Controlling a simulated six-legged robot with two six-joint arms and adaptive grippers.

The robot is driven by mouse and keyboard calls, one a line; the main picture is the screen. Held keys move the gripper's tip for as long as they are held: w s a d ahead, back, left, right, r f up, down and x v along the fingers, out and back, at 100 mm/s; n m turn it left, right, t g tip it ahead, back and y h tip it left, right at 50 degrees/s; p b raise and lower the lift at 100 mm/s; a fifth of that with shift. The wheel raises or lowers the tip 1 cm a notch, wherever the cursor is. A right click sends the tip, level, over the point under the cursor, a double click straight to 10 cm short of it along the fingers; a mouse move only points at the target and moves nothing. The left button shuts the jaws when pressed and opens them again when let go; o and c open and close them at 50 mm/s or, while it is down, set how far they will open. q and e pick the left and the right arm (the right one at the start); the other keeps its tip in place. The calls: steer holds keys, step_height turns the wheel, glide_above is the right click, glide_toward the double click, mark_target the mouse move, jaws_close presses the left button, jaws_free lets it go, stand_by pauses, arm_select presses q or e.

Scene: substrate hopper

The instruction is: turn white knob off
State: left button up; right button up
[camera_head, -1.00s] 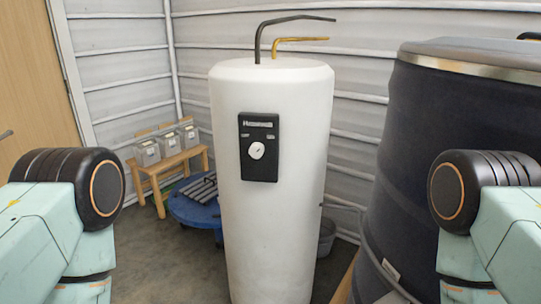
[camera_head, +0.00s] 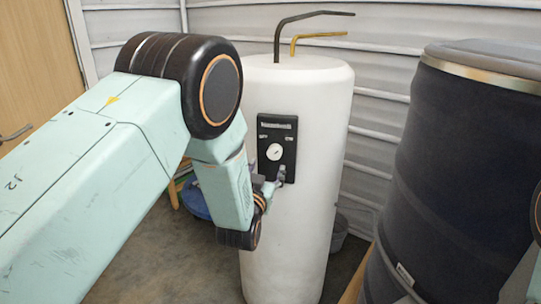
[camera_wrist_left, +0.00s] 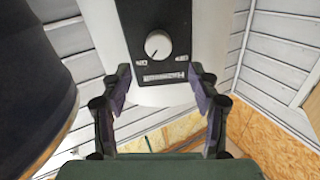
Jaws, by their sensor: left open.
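The white knob (camera_head: 274,152) is a round dial on a black control panel (camera_head: 288,160) on the front of a white cylindrical tank (camera_head: 312,220). In the head view my left gripper (camera_head: 281,176) is just below the knob, at the panel's lower part. In the left wrist view the knob (camera_wrist_left: 158,44) has a dark mark on its face and sits beyond the open fingers of my left gripper (camera_wrist_left: 157,80). Nothing is between the fingers, and they are apart from the knob. My right gripper is not in view.
A large dark drum (camera_head: 440,170) with a metal rim stands to the right of the tank. A dark pipe (camera_head: 305,20) and a yellow pipe (camera_head: 310,38) rise from the tank top. A grey bucket (camera_head: 339,232) stands behind the tank. A wooden door (camera_head: 35,70) is at left.

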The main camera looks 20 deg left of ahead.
mark_target(274, 155)
arm_select(q)
steer(key=w, duration=0.6)
steer(key=shift+w+a+f+b, duration=0.15)
steer(key=shift+b, duration=0.2)
steer(key=shift+w+a, duration=0.3)
steer(key=shift+w, duration=0.2)
steer(key=shift+w+d, duration=0.25)
steer(key=shift+s, duration=0.1)
steer(key=shift+a, duration=0.15)
steer(key=shift+c, duration=1.3)
steer(key=c, duration=0.9)
